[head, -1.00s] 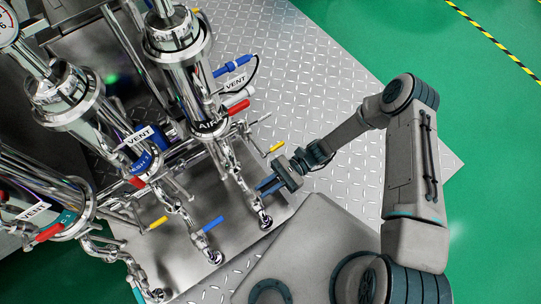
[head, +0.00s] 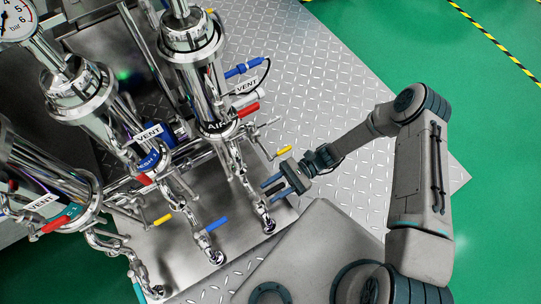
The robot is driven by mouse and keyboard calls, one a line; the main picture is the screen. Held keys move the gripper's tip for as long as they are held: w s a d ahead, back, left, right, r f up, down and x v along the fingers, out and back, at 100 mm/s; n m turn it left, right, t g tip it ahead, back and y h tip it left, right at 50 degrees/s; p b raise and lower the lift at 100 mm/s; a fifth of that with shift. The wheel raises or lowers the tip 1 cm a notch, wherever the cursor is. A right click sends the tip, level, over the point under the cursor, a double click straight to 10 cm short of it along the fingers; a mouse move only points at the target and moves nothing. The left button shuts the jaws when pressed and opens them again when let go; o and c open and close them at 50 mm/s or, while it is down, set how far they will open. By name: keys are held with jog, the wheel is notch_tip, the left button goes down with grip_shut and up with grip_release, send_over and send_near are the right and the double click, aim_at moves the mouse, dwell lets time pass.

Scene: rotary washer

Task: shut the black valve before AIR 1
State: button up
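The AIR label (head: 215,126) is a dark band at the lower end of the rightmost upright steel housing (head: 190,45). A steel pipe (head: 238,165) runs from below it down to a fitting (head: 268,226) on the steel deck. My gripper (head: 268,187) is just right of the lower part of this pipe, with its fingers pointing left toward it. The two fingers look apart, with a gap between them. I cannot make out a black valve handle clearly; the fingers cover part of that area. I cannot tell whether they touch anything.
A yellow handle (head: 284,152) sticks out just above my gripper. A blue handle (head: 217,224) and another yellow handle (head: 162,220) are on neighbouring pipes to the left. A red handle (head: 249,110) is beside the AIR label. The green floor (head: 500,190) at right is clear.

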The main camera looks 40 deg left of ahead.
jog(key=p+v, duration=0.2)
jog(key=v, duration=1)
jog(key=shift+w, duration=0.35)
jog(key=shift+d+r, duration=0.1)
jog(key=w+d+r+n+t+h+p, duration=0.1)
jog(key=w+d+r+t+p, duration=0.35)
jog(key=r, duration=0.95)
jog(key=w+d+r+n+t+h+p, duration=0.1)
jog(key=w+d+r+t+p, duration=0.15)
jog(key=d+r+p, duration=0.8)
jog(key=w+a+r+n+t+h+p, duration=0.1)
jog(key=w+r+t+p, duration=0.25)
jog(key=r, duration=1.35)
jog(key=s+d+r+t+p, duration=0.3)
jog(key=d+r+p, duration=0.2)
jog(key=r, duration=0.6)
jog(key=s+d+r+t+h+p, duration=0.1)
jog(key=s+d+r+t+p, duration=0.2)
jog(key=d+r+p, duration=0.3)
jog(key=s+d+r+t+h+p, duration=0.1)
jog(key=d+r+p, duration=0.4)
jog(key=r, duration=1.2)
jog(key=s+t+p, duration=0.1)
jog(key=t, duration=0.1)
jog(key=shift+s+d+t, duration=0.25)
jog(key=shift+s+t, duration=0.1)
jog(key=shift+s, duration=0.05)
jog(key=shift+s+a, duration=0.1)
